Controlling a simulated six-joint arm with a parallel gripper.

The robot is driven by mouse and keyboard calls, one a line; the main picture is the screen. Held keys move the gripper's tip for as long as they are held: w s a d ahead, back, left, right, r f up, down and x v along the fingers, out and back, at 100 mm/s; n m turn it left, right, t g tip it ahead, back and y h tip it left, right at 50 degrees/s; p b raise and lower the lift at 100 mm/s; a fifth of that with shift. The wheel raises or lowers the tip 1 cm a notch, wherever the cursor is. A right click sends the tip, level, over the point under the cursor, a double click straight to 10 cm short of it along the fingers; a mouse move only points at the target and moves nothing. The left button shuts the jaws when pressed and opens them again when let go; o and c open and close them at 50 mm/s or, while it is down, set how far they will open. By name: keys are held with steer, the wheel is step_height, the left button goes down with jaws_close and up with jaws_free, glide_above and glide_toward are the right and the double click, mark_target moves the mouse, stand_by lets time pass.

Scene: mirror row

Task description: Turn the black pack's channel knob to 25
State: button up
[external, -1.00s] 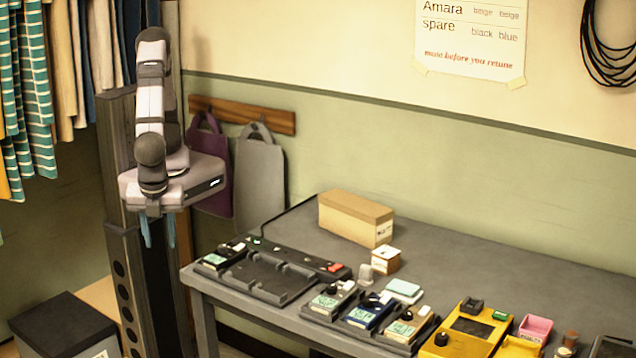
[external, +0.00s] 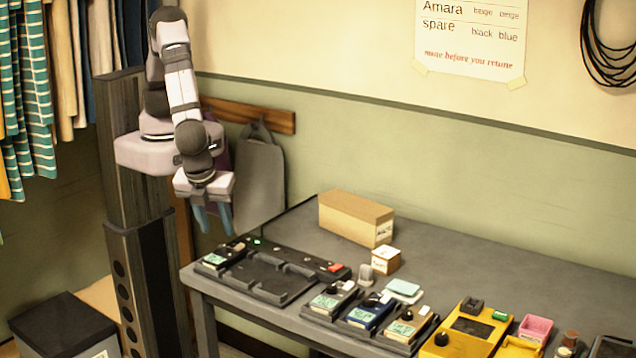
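Several small packs with pale green displays and dark knobs lie on the grey table. A dark pack (external: 321,311) stands left of a blue pack (external: 356,323). A third pack with a beige face (external: 401,332) is to the right of the blue one. Another dark pack (external: 214,262) sits at the left end of the charging dock. Which dark one is the black pack I cannot tell, and the knob settings are too small to read. My gripper (external: 212,219) hangs in the air above and left of the dock, its two blue fingers apart and empty.
The black dock (external: 265,291) has empty bays. A cardboard box (external: 355,218), a small box (external: 385,261) and a grey cup-like piece (external: 365,275) stand behind the packs. The back right table is clear.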

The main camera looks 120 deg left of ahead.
mark_target(222, 246)
steer(key=shift+p+x, duration=0.8)
steer(key=shift+x, duration=2.25)
jaws_close()
